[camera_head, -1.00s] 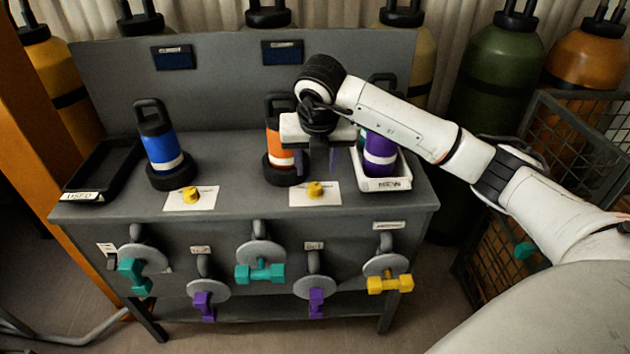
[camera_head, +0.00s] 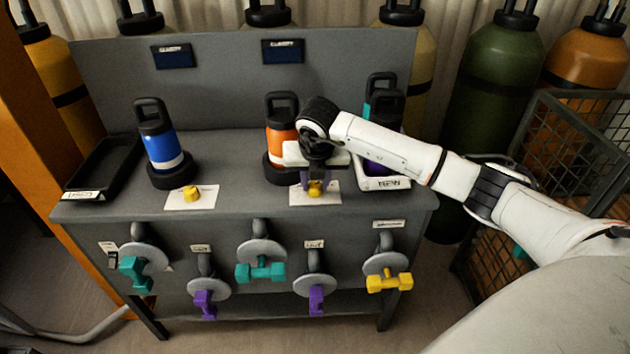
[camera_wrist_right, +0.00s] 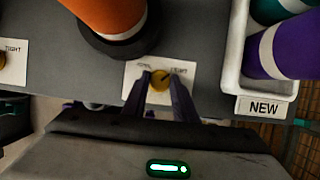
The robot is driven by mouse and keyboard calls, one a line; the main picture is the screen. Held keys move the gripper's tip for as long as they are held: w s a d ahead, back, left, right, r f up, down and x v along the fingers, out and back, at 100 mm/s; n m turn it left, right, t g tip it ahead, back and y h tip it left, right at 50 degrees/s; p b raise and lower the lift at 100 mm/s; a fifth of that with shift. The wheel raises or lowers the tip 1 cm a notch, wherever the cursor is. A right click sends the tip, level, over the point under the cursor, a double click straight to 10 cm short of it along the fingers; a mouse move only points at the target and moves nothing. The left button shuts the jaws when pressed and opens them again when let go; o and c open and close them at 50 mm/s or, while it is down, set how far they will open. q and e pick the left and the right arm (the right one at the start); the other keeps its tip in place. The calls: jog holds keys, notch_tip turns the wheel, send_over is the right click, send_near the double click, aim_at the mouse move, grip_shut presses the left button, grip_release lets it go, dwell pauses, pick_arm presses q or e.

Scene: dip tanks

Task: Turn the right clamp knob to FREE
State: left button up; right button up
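The right clamp knob (camera_head: 316,188) is a small yellow knob on a white label plate (camera_head: 301,197) in front of the orange bottle (camera_head: 281,140). In the right wrist view the knob (camera_wrist_right: 160,81) lies between the two purple fingertips of my right gripper (camera_wrist_right: 160,88), with "TIGHT" readable at the right of the plate; the word at the left is too blurred to read. My right gripper (camera_head: 316,184) points down over the knob, its fingers apart on either side of it. Whether they touch it I cannot tell. My left gripper is not in view.
The left clamp knob (camera_head: 191,193) sits before the blue bottle (camera_head: 161,145). A white NEW tray (camera_head: 385,184) with bottles stands right of the knob, close to my arm. A black tray (camera_head: 84,195) is at far left.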

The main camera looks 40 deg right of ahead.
jog(key=c, duration=0.4)
